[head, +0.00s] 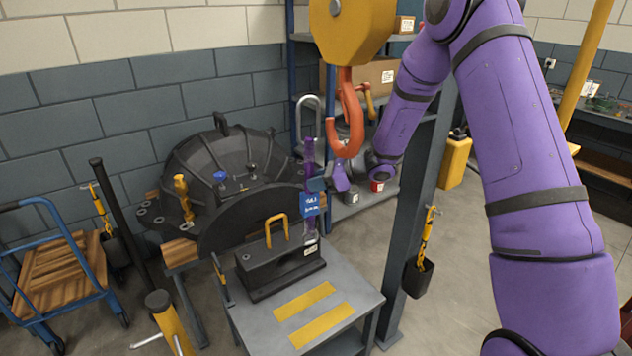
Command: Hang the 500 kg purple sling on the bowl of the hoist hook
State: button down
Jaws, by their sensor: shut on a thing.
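The purple sling (309,155) hangs upright as a narrow strap, with a pale metal link (308,103) at its top and a blue tag (313,206) lower down. My gripper (317,184) is shut on the sling just above the tag. The orange hoist hook (350,112) hangs from a yellow block (349,30), to the right of the link in the picture. Its bowl (345,148) shows no sling in it. The link looks apart from the hook; their difference in depth is hard to tell. The sling's lower end is before or beside a black block.
A grey table (257,315) with yellow stripes bears the black block (278,270) with a yellow handle. A large dark casing (225,175) stands behind. A grey post (408,230) is at right, shelves behind the hook, a blue cart (62,270) at left.

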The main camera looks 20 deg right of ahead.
jog(key=shift+s+a+r+n+g+y, duration=0.15)
jog(key=shift+s+n+g+y, duration=0.2)
jog(key=shift+n+g, duration=0.45)
jog(key=shift+s+d+f, duration=0.1)
jog(key=shift+s+d, duration=0.2)
jog(key=shift+s, duration=0.5)
jog(key=shift+s+d+f, duration=0.1)
jog(key=shift+s+d, duration=0.2)
jog(key=shift+s, duration=0.55)
jog(key=shift+s+d+f, duration=0.1)
jog(key=shift+s+d, duration=0.2)
jog(key=shift+s, duration=0.6)
jog(key=shift+s+d, duration=0.15)
jog(key=shift+s, duration=0.35)
jog(key=shift+s+d+f, duration=0.1)
jog(key=shift+s+d, duration=0.15)
jog(key=shift+s, duration=0.55)
jog(key=shift+s+d+f, duration=0.1)
jog(key=shift+s+d, duration=0.2)
jog(key=shift+s, duration=0.45)
jog(key=shift+s+d+f, duration=0.1)
jog(key=shift+s+d, duration=0.15)
jog(key=shift+s, duration=0.55)
jog(key=shift+f, duration=0.1)
